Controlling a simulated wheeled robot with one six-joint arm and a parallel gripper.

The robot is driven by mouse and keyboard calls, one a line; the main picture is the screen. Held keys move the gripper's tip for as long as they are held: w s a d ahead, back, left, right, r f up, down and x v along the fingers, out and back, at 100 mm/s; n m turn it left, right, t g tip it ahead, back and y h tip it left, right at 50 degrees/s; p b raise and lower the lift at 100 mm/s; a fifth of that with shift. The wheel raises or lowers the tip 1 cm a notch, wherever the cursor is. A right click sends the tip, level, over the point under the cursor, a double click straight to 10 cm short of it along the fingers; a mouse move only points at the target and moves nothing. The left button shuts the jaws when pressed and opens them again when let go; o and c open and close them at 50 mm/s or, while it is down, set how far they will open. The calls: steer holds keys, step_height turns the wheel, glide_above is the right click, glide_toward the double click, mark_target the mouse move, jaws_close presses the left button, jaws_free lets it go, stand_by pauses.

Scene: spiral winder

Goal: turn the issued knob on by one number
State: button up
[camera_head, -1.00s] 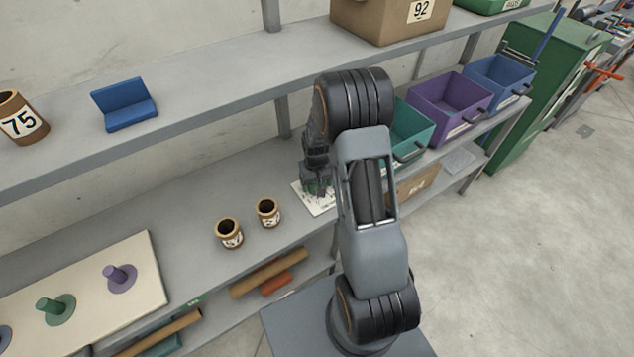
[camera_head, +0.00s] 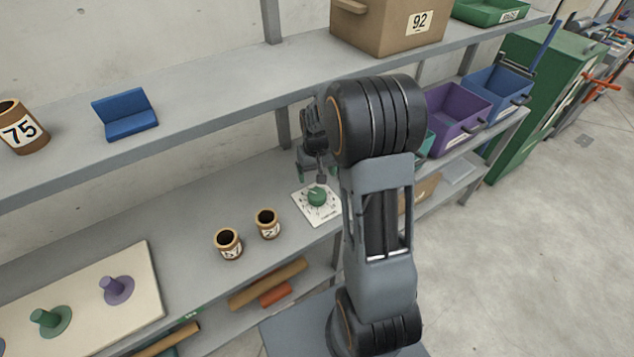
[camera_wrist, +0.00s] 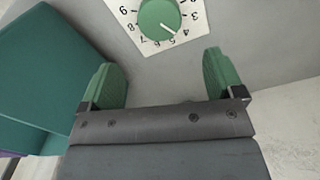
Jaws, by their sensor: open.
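The green knob (camera_head: 317,196) sits on a white dial plate (camera_head: 305,213) on the middle shelf. In the wrist view the knob (camera_wrist: 158,18) is at the top centre, and the plate (camera_wrist: 195,42) shows numbers around it. The knob's white pointer mark points toward the area of 4 and 5; I cannot tell which exactly. My gripper (camera_head: 312,178) is above and slightly behind the knob, apart from it. In the wrist view the gripper (camera_wrist: 160,62) has its two green-padded fingers wide apart with nothing between them.
Two small numbered pots (camera_head: 228,243) stand left of the plate. A teal bin (camera_wrist: 45,75) is close beside my gripper in the wrist view. Purple (camera_head: 455,112) and blue (camera_head: 497,85) bins stand further right. A board (camera_head: 150,290) with pegs lies at lower left.

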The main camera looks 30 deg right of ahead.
steer(key=shift+r, duration=1.05)
steer(key=s+a+r+t, duration=0.2)
steer(key=s+a+r, duration=0.2)
steer(key=s, duration=0.4)
steer(key=s+a+r+n+t, duration=0.1)
steer(key=s+a+r, duration=0.4)
steer(key=s+r, duration=0.2)
steer(key=shift+s+r+n+t, duration=0.2)
steer(key=shift+s+n+t, duration=0.15)
steer(key=shift+s, duration=0.4)
